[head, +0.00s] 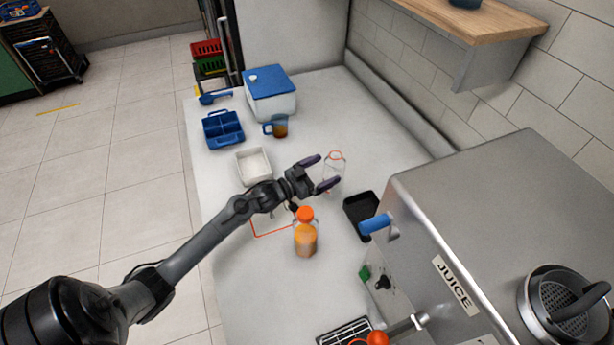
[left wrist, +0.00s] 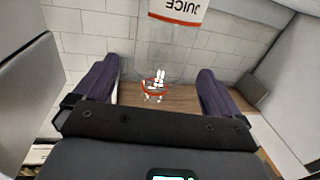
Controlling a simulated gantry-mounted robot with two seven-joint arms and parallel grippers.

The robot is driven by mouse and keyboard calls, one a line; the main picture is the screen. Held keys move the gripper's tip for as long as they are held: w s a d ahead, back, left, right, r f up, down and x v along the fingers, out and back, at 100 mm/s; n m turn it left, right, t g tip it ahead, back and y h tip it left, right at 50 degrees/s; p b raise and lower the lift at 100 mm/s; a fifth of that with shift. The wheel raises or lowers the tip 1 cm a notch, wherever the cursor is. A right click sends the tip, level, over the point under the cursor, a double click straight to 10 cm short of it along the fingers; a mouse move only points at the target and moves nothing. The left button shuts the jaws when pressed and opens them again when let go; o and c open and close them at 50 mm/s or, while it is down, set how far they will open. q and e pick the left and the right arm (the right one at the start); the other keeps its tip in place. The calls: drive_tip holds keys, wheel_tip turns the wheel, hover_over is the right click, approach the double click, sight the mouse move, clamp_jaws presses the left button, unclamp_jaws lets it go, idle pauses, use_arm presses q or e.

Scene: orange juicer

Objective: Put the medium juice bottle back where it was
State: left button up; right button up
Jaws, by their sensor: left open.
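A bottle (head: 305,238) with an orange cap and orange juice in it stands upright on the white counter (head: 240,300), below my left gripper in the head view. A clear, empty-looking bottle (head: 336,176) with an orange rim stands just right of my left gripper. I cannot tell which is the medium one. My left gripper (head: 321,173) is open, its fingers pointing toward the clear bottle; I cannot tell whether they touch it. My right gripper is not in view.
The steel juicer (head: 420,215) fills the right side. A black tray (head: 361,215) lies beside it. A white tray (head: 254,166), a mug (head: 277,127), a blue caddy (head: 223,129) and a blue-lidded box (head: 270,94) stand farther back. A red outline (head: 270,235) lies left of the juice bottle.

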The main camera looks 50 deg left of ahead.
use_arm(q)
drive_tip(key=s, duration=0.2)
drive_tip(key=s+a, duration=0.1)
drive_tip(key=s, duration=0.2)
drive_tip(key=shift+s, duration=0.25)
drive_tip(key=shift+a, duration=0.1)
